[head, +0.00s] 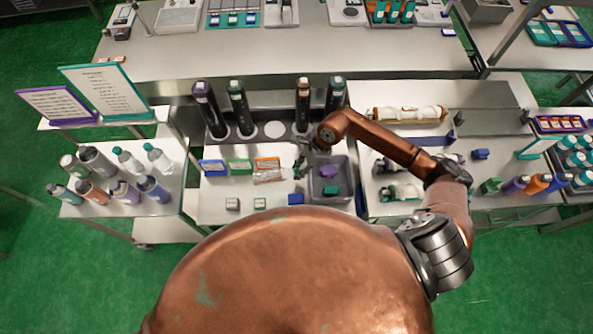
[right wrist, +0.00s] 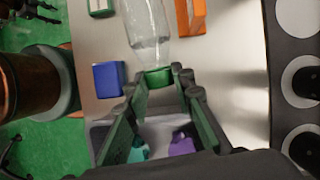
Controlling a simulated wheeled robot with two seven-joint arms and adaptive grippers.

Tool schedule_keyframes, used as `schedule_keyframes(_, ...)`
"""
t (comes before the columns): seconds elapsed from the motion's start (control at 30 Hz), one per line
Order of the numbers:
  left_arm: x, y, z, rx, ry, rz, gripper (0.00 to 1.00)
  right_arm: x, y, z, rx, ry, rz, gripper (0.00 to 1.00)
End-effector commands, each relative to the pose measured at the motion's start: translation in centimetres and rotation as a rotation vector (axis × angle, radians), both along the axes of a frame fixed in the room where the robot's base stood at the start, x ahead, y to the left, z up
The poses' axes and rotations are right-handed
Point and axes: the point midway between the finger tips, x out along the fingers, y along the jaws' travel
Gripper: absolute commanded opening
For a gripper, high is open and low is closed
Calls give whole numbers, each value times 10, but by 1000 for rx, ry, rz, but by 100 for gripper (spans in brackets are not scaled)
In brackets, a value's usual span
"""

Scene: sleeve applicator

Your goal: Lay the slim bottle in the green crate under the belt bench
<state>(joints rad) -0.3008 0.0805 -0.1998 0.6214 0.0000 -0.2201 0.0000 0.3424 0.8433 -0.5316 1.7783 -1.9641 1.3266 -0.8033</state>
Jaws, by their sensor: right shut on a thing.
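The slim bottle is clear with a green cap (right wrist: 158,77). It lies on its side on the steel worktop, and its body (right wrist: 148,32) runs to the top edge of the right wrist view. In the head view the bottle (head: 268,176) lies left of my right gripper (head: 301,165). In the right wrist view my right gripper (right wrist: 158,84) has its fingers on both sides of the cap end and is shut on it. My left gripper is not in view. I cannot make out a green crate or which bench is the belt bench.
A grey bin (head: 343,168) with purple and teal pieces stands right of the gripper. A blue block (right wrist: 108,78) and an orange box (right wrist: 190,16) lie beside the bottle. Tall dark tubes (head: 240,107) stand behind. Several bottles crowd the left table (head: 160,208).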

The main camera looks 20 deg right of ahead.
Motion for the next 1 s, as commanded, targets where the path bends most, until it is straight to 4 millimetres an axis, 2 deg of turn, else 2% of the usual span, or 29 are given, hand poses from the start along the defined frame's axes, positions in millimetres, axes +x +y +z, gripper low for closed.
schedule_keyframes(0.23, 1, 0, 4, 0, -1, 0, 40, 14, 5, -16, 4, -1, -1, 0)
schedule_keyframes(0.47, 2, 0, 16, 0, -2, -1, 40, 14, 4, -43, 3, -1, -1, 0)
schedule_keyframes(0.8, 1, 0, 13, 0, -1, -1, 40, 14, 3, -48, 1, -2, 0, 0)
schedule_keyframes(0.83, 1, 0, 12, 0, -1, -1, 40, 13, 3, -50, -1, -1, 1, 23)
schedule_keyframes(1.0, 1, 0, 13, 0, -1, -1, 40, 13, 3, -48, 0, -1, 1, 35)
